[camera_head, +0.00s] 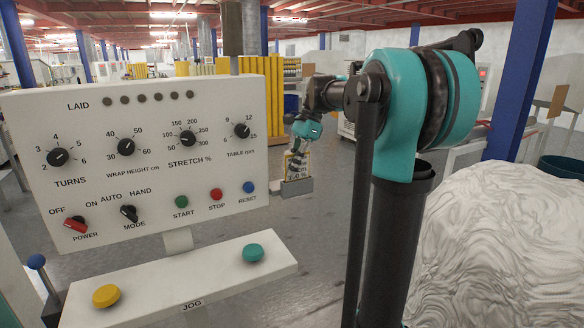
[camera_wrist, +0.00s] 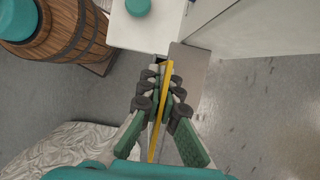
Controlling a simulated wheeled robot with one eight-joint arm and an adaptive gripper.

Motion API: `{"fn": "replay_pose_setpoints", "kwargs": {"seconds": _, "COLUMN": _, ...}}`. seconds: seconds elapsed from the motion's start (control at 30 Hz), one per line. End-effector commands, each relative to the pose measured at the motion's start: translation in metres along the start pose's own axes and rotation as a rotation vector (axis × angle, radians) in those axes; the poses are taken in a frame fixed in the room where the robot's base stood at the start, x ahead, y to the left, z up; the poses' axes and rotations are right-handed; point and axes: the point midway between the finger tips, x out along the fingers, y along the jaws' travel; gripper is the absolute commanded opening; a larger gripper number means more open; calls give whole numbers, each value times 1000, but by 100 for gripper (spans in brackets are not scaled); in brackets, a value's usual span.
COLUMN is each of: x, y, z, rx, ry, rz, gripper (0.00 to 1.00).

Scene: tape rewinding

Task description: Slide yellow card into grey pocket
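The yellow card (camera_wrist: 155,140) is seen edge-on in the wrist view, upright between the fingers. My gripper (camera_wrist: 161,97) is shut on it from both sides. In the head view my gripper (camera_head: 299,148) points down, with the small pale yellow card (camera_head: 291,168) below it. The grey pocket (camera_head: 297,188) is right beneath the card there, and it also shows in the wrist view (camera_wrist: 193,62), ahead of and beside the card. The card's far end overlaps the pocket's near region; I cannot tell whether it is inside the opening. The fingers hide part of the pocket.
A white control panel (camera_head: 140,150) with knobs and buttons stands at left, above a jog shelf (camera_head: 200,280) with yellow and teal buttons. A wrapped white load (camera_head: 510,250) is at right. A wooden barrel (camera_wrist: 65,30) is in the wrist view. Grey floor is clear.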

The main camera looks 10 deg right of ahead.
Motion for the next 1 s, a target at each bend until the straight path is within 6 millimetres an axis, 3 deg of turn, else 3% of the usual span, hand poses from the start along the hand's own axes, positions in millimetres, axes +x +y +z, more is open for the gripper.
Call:
{"fn": "replay_pose_setpoints", "kwargs": {"seconds": 0.43, "x": 7, "y": 0, "z": -3, "rx": 0, "ry": 0, "rz": 0, "gripper": 0}}
{"fn": "replay_pose_setpoints", "kwargs": {"seconds": 0.63, "x": 7, "y": 0, "z": -3, "rx": 0, "ry": 0, "rz": 0, "gripper": 27}}
{"fn": "replay_pose_setpoints", "kwargs": {"seconds": 0.87, "x": 7, "y": 0, "z": -3, "rx": 0, "ry": 0, "rz": 0, "gripper": 29}}
{"fn": "replay_pose_setpoints", "kwargs": {"seconds": 1.0, "x": 7, "y": 0, "z": -3, "rx": 0, "ry": 0, "rz": 0, "gripper": 47}}
